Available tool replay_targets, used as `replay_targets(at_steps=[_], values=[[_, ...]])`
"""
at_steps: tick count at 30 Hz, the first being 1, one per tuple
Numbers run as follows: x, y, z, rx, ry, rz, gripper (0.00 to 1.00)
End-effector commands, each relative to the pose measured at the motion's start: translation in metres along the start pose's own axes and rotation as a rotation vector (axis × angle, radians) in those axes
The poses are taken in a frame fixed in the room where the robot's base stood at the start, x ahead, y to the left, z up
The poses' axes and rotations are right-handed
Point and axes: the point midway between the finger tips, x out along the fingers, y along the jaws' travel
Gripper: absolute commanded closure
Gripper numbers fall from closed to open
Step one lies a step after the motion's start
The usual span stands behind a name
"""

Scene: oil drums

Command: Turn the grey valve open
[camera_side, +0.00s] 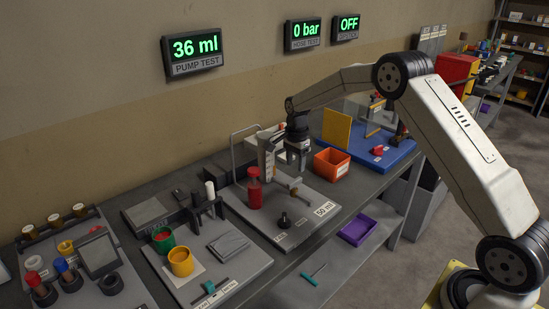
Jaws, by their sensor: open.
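A small grey-brown fitting with a bar-like handle (293,187) stands on the grey board marked 50 ml (322,209); it looks like the grey valve, but it is too small to be sure. My gripper (285,167) points down above the back of this board, a little above and behind the fitting. Its jaws are open, and I see nothing held between them. I cannot tell whether a fingertip touches anything. A red bottle (255,192) stands to the left of the fitting. A dark knob on a round base (284,220) stands at the board's front.
An orange bin (331,164) and a blue board (372,155) with a yellow panel (336,130) lie to the right. Green (163,240) and yellow (181,262) cups stand to the left. Wall displays read 36 ml (194,47), 0 bar (303,31) and OFF (347,24).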

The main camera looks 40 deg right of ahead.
Motion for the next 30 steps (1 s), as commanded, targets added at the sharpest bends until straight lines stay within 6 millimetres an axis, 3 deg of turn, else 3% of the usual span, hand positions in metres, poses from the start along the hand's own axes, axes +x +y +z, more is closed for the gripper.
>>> replay_targets(at_steps=[13,26,27,30], values=[[0.052,0.0,0.0,-0.001,-0.001,0.001,0.44],[0.061,0.0,0.0,-0.002,-0.001,-0.001,0.44],[0.061,0.0,0.0,-0.002,-0.001,-0.001,0.47],[0.061,0.0,0.0,-0.002,-0.001,-0.001,0.79]])
